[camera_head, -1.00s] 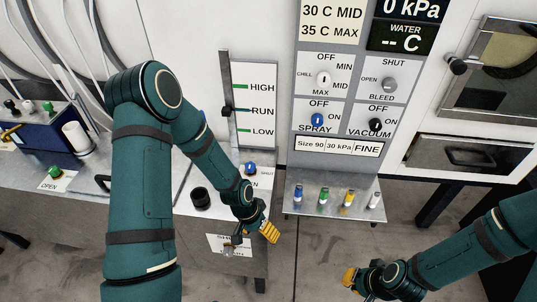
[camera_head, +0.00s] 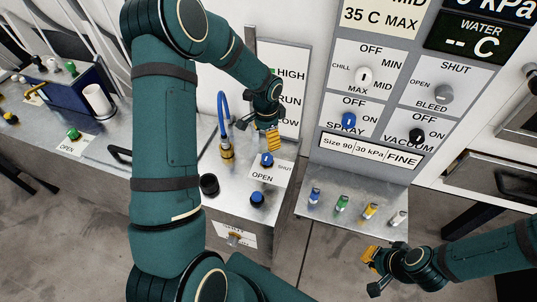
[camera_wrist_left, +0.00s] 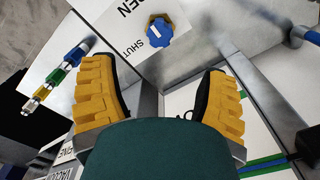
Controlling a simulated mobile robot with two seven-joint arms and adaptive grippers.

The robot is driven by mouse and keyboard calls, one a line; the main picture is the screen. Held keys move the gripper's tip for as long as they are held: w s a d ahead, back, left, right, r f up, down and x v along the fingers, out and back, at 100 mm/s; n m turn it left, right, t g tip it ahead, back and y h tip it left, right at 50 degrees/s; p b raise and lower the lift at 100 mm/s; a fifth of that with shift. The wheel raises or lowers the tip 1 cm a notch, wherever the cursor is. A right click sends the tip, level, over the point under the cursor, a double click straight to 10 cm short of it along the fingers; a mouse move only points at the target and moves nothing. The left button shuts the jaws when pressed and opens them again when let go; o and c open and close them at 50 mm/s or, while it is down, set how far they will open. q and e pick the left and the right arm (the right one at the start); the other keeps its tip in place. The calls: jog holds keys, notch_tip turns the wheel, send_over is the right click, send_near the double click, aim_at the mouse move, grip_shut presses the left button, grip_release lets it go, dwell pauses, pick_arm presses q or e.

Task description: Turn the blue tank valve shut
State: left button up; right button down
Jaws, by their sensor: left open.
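The blue tank valve (camera_head: 267,159) is a small blue knob on a plate lettered SHUT and OPEN, on top of the metal cabinet. It also shows in the left wrist view (camera_wrist_left: 160,31), with a pale mark on its face; I cannot tell clearly which word the mark faces. My left gripper (camera_head: 271,140) is just above and behind the valve in the head view, apart from it. In the left wrist view its yellow fingers (camera_wrist_left: 158,85) are spread with nothing between them. My right gripper (camera_head: 371,268) is at lower right, away from the valve; its opening is unclear.
A blue hose with a brass fitting (camera_head: 227,151) rises left of the valve. A black cap (camera_head: 209,185) and another blue-topped knob (camera_head: 257,199) stand nearby. A shelf (camera_head: 330,225) with several coloured vials is at right. The control panel (camera_head: 388,100) stands behind it.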

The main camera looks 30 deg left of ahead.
aim_at(267, 157)
pick_arm(q)
notch_tip(267, 157, down, 11)
jog(key=shift+f, duration=0.1)
dwell(0.3)
jog(key=c, duration=1.2)
